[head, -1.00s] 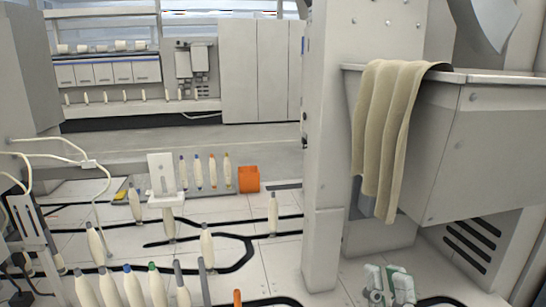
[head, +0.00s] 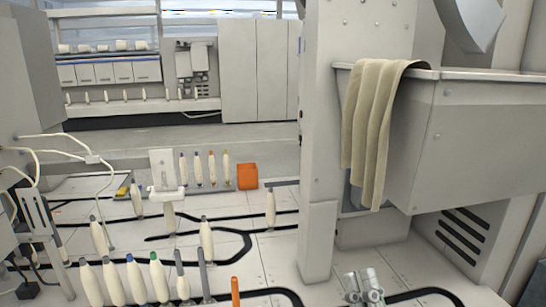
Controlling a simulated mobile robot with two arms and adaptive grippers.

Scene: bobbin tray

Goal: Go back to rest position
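My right gripper (head: 364,287) shows at the bottom edge, right of the middle, in front of the foot of the grey machine column. Its two finger parts lie close side by side and no object shows in it. Its tips are too small and cut off to tell open from shut. My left gripper is out of view. Cream bobbins stand upright on pegs in a front row (head: 137,283) at the lower left. A back row of bobbins (head: 212,169) stands beside an orange box (head: 247,176).
The grey column (head: 322,150) rises right of the middle. A bin (head: 475,140) with a beige towel (head: 372,130) over its edge juts out above my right gripper. Single bobbins (head: 270,209) stand on the white, black-tracked floor panel. White cables (head: 70,152) hang at the left.

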